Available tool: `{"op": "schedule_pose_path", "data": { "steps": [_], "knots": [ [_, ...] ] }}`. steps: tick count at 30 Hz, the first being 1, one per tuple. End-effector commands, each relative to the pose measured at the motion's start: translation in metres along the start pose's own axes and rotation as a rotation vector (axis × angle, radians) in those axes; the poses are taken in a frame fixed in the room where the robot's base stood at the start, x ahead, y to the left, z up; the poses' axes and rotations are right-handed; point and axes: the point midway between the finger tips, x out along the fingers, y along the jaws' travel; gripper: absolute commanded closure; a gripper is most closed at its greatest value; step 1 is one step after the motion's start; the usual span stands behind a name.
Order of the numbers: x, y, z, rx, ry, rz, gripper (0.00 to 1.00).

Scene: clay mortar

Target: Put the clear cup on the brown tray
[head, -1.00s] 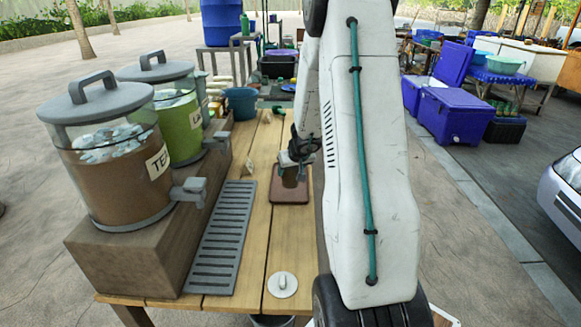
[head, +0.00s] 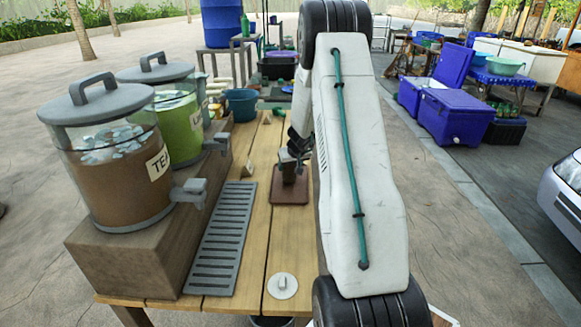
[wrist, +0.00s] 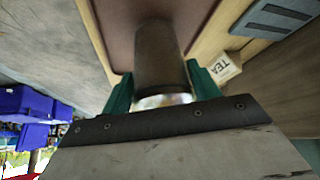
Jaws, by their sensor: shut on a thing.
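The clear cup (wrist: 160,60) looks brown and see-through in the wrist view, with a pale rim nearest me. My gripper (wrist: 160,88) is shut on it, one green finger on each side of the rim end. In the head view the cup (head: 288,174) is small and dark, partly hidden by my gripper (head: 291,158). The brown tray (head: 290,197) lies on the wooden table under the cup; it also shows in the wrist view (wrist: 115,22). I cannot tell whether the cup's base touches the tray.
A tea dispenser (head: 110,165) and a green dispenser (head: 180,120) stand on a wooden block at the left. A grey drip grate (head: 218,240) lies beside them. A small TEA sign (wrist: 225,68) is near the tray. A round lid (head: 283,286) lies at the front.

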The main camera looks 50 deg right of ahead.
Motion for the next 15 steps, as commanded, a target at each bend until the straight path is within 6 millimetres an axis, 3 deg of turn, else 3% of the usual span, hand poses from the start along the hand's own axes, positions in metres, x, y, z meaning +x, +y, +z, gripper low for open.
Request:
{"op": "schedule_pose_path", "data": {
  "steps": [14,15],
  "knots": [
    [0.008,0.0003,0.0051,0.0,0.0,0.001,0.78],
    [0.0089,0.0002,0.006,0.0,0.0,0.001,0.37]
  ]
}}
